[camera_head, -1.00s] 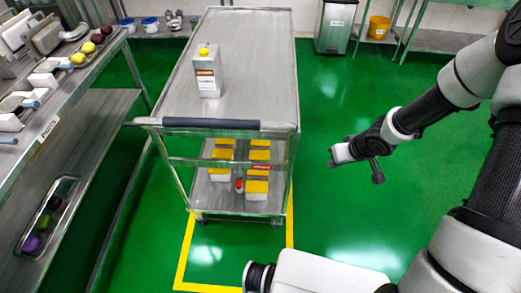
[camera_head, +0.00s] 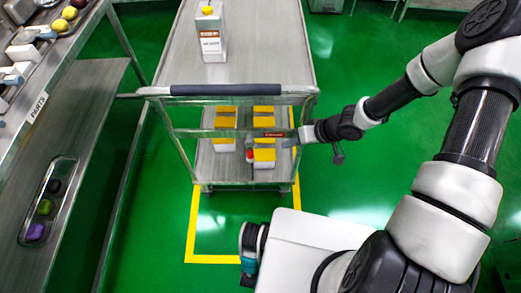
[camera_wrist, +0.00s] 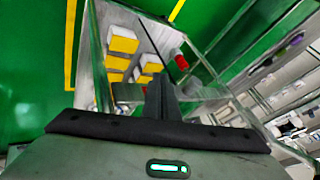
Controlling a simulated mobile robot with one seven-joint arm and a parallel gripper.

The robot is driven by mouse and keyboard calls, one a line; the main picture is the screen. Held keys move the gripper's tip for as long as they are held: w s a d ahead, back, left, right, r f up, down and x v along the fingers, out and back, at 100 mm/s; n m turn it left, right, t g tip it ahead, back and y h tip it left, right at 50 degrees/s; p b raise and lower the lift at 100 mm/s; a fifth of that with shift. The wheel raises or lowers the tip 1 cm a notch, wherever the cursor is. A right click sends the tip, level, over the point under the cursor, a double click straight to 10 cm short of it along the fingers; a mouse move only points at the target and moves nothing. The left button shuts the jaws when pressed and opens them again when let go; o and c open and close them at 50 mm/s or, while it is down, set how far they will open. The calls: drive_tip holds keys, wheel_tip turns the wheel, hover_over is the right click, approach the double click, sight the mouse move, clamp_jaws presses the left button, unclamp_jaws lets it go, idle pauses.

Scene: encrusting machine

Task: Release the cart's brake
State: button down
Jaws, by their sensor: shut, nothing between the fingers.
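The steel cart (camera_head: 275,62) stands in the middle of the head view, its dark-grey handle (camera_head: 226,90) toward me. A small red label or tab (camera_head: 274,134) shows at the cart's front right, and I cannot tell whether it is the brake. My gripper (camera_head: 291,142) is at the cart's right front side, close to that red part; I cannot tell if it touches. In the wrist view my gripper's dark fingers (camera_wrist: 161,98) are together and empty, pointing at the cart frame. The cart also shows there, with its lower shelf (camera_wrist: 140,30).
Yellow-lidded boxes (camera_head: 264,155) and a small red item (camera_head: 250,156) sit on the lower shelf. A parts rack (camera_head: 75,130) stands left. Yellow floor tape (camera_head: 192,225) borders the cart. The floor on the right is clear.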

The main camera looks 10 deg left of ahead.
sight(250, 149)
drive_tip(key=a+f+b, duration=0.7)
drive_tip(key=a+f, duration=0.1)
drive_tip(key=a, duration=0.1)
drive_tip(key=shift+a, duration=0.25)
